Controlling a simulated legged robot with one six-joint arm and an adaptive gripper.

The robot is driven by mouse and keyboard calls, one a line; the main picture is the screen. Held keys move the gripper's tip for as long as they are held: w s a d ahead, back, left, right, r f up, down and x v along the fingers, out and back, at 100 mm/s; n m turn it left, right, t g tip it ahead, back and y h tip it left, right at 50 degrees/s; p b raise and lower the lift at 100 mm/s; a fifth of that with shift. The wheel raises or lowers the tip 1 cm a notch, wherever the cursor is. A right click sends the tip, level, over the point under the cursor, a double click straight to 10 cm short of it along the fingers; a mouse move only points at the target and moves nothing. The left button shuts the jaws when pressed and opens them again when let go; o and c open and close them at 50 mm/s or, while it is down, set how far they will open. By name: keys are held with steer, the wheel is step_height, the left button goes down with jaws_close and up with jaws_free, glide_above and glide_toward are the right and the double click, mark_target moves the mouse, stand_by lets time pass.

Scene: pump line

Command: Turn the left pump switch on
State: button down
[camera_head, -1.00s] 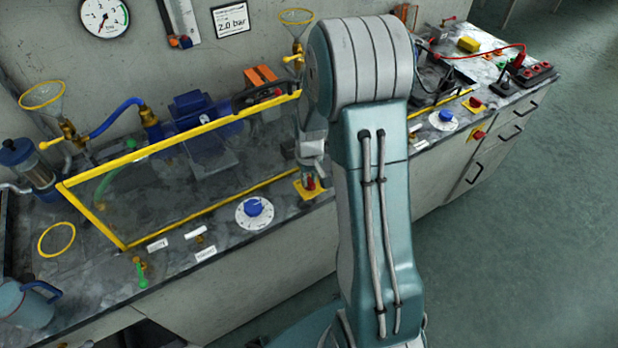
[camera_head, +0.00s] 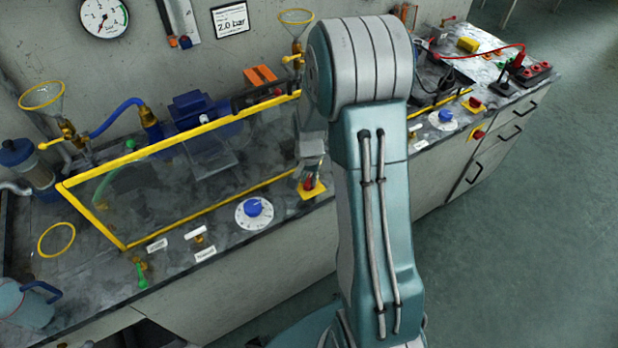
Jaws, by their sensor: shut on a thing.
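The left pump switch (camera_head: 310,183) is a small red switch on a yellow plate (camera_head: 318,190), near the bench's front edge and right of the blue dial. My gripper (camera_head: 309,178) comes down on it from above, partly hidden behind my arm. Its fingers are shut on the switch, though the contact is small and hard to see. The switch's exact angle cannot be told.
A clear guard with a yellow frame (camera_head: 165,152) stands just left of my gripper. A blue dial (camera_head: 253,208) sits on the bench front. Another red switch (camera_head: 474,103) and a second dial (camera_head: 443,120) are farther right.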

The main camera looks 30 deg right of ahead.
steer(key=m, duration=0.3)
steer(key=shift+f+m, duration=0.1)
steer(key=shift+m, duration=2.1)
steer(key=c, duration=0.6)
jaws_free()
steer(key=shift+a, duration=0.1)
